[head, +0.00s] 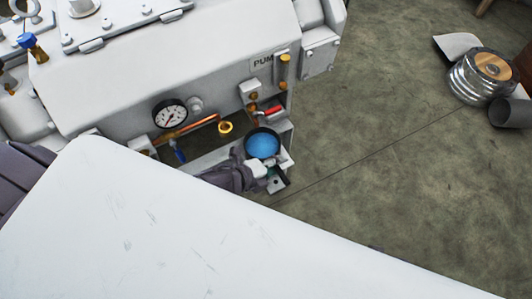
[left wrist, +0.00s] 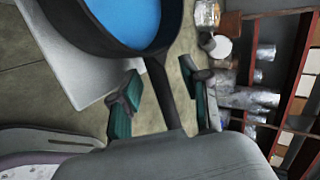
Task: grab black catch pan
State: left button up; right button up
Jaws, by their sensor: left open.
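The black catch pan (head: 249,138) has a blue inside and sits at the lower front of the white pump machine, by its open recess. In the left wrist view the pan (left wrist: 78,38) is at the top, with its black handle (left wrist: 166,95) pointing down toward my gripper. My left gripper (head: 270,178) is just below the pan in the head view. In the left wrist view its green-padded fingers (left wrist: 160,75) are apart, one on each side of the handle. Whether either pad touches the handle is unclear. My right gripper is not in view.
The white pump machine (head: 120,85) carries a gauge (head: 170,115), a copper pipe (head: 190,130) and valves close to the pan. Clear concrete floor (head: 400,150) lies to the right. Shelves (left wrist: 285,90) show in the left wrist view.

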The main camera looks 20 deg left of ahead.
pick_arm(q)
jog(key=shift+w, duration=0.1)
jog(key=shift+f, duration=0.1)
grip_shut()
jog(key=shift+r, duration=0.25)
dwell(0.4)
